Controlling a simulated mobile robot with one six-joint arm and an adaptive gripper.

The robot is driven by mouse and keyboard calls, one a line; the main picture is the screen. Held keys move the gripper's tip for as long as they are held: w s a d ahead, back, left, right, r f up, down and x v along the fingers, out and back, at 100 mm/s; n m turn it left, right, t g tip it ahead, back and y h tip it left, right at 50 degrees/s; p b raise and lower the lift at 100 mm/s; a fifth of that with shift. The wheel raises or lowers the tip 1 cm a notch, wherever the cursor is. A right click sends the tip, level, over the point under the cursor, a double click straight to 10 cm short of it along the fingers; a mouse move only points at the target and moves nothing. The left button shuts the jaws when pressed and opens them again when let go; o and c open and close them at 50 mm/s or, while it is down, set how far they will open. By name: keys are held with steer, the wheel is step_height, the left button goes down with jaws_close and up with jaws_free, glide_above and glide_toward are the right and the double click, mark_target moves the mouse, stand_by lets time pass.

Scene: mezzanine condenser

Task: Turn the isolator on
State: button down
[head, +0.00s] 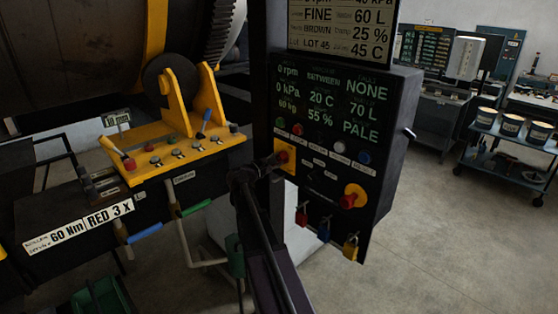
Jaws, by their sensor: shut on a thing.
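The isolator (287,152) appears to be the yellow plate with a small red part at the lower left of the black control panel (325,120). My gripper (268,165) reaches up from the bottom of the head view to this plate. Its fingers are shut at the red part, which they partly cover. The handle's exact angle and any on or off marking are hidden or too small to tell. The panel display is lit and reads 0 rpm, 0 kPa and 20 C.
A red knob on a yellow plate (352,197) sits right of my gripper. A yellow lever console (175,150) stands left. A cart with tins (508,150) stands far right; floor between is clear.

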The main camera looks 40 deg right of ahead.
steer(key=shift+n, duration=0.3)
steer(key=shift+c, duration=2.2)
jaws_free()
steer(key=shift+a, duration=0.1)
steer(key=a, duration=1.1)
steer(key=shift+s+a, duration=0.35)
steer(key=shift+s, duration=0.1)
steer(key=shift+f, duration=0.1)
